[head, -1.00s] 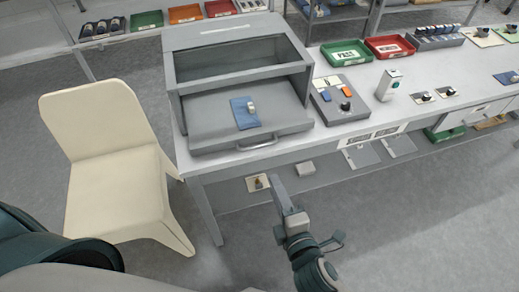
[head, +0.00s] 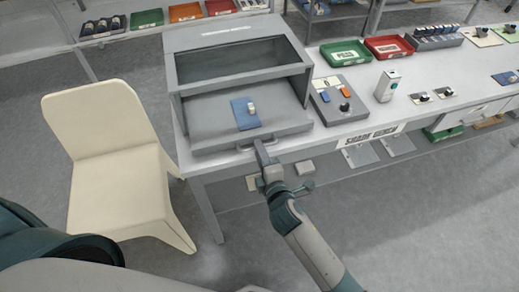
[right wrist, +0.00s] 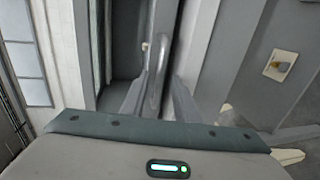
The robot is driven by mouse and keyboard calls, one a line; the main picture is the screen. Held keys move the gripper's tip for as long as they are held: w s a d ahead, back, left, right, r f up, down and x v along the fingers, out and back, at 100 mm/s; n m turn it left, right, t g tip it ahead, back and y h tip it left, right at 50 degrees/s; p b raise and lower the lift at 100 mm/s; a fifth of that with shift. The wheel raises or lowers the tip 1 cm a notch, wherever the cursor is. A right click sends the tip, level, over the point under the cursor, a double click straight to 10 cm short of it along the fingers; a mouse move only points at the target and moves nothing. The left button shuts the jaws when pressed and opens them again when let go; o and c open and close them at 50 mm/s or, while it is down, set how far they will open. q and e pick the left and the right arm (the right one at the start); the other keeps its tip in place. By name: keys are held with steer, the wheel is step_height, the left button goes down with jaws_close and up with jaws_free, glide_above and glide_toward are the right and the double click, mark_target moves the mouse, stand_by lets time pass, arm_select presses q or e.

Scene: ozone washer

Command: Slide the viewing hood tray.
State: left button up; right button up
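The grey viewing hood (head: 236,34) stands at the left end of the workbench, with a dark window in its top. Its grey tray (head: 208,112) sticks out of the open front and carries a blue pad (head: 240,119) with a small pale part (head: 251,107) on it. My right gripper (head: 262,152) is at the tray's front edge and partly hides the handle. In the right wrist view, the bar handle (right wrist: 157,78) lies between the two fingers of the open right gripper (right wrist: 159,98). Whether a finger touches it is unclear. My left gripper is not in view.
A cream chair (head: 112,165) stands left of the bench. Right of the hood are a button panel (head: 339,101), a green bin (head: 346,53), a red bin (head: 389,47) and a grey device (head: 386,86). The floor in front of the bench is clear.

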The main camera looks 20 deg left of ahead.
steer(key=shift+w+a, duration=0.2)
steer(key=shift+w, duration=0.1)
